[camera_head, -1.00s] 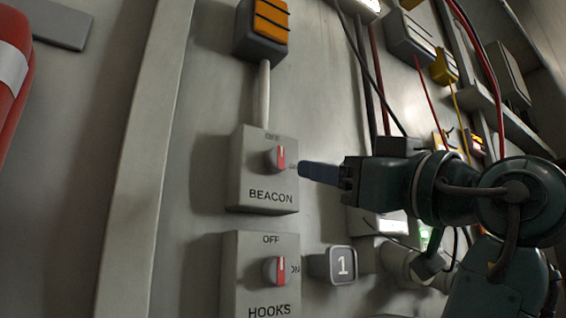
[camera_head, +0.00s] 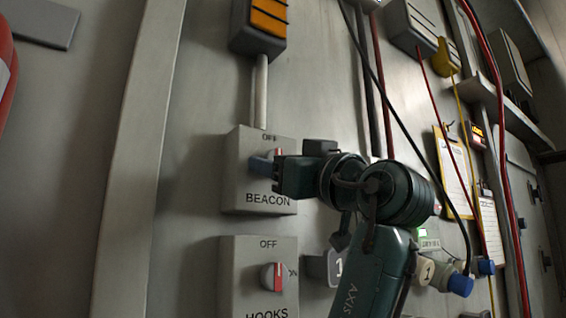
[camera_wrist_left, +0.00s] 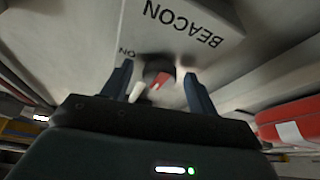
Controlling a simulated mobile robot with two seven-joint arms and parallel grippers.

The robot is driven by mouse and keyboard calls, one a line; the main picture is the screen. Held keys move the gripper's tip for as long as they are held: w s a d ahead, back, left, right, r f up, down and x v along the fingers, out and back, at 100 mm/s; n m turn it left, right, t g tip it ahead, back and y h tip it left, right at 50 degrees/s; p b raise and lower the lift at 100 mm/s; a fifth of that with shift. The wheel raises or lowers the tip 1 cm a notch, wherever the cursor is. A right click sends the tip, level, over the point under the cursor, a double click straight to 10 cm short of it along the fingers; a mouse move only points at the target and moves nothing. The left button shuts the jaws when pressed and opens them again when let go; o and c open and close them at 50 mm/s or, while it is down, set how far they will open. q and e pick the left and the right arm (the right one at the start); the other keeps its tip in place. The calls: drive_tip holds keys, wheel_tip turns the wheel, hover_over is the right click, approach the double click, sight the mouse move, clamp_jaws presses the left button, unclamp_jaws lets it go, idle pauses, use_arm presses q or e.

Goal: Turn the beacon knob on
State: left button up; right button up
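The beacon switch box (camera_head: 241,180) is a grey box on the wall, labelled BEACON, with OFF at its top. Its knob (camera_head: 278,153) has a red mark and is mostly hidden behind my left gripper (camera_head: 264,165) in the head view. In the left wrist view, the knob (camera_wrist_left: 160,74) sits between the two dark blue fingers of my left gripper (camera_wrist_left: 158,88), with visible gaps on both sides. The fingers are open. The label ON shows to the left of the knob there. The knob's exact angle is hard to tell. My right gripper is not in view.
The hooks switch box (camera_head: 240,280) with its own red-marked knob (camera_head: 273,277) is just below. An orange lamp (camera_head: 267,17) is above, joined by a conduit (camera_head: 260,92). Cables (camera_head: 376,80), clipboards (camera_head: 453,172) and blue-capped connectors (camera_head: 460,285) lie to the right.

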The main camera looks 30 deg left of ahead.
use_arm(q)
drive_tip(key=c, duration=1)
drive_tip(key=shift+o, duration=0.2)
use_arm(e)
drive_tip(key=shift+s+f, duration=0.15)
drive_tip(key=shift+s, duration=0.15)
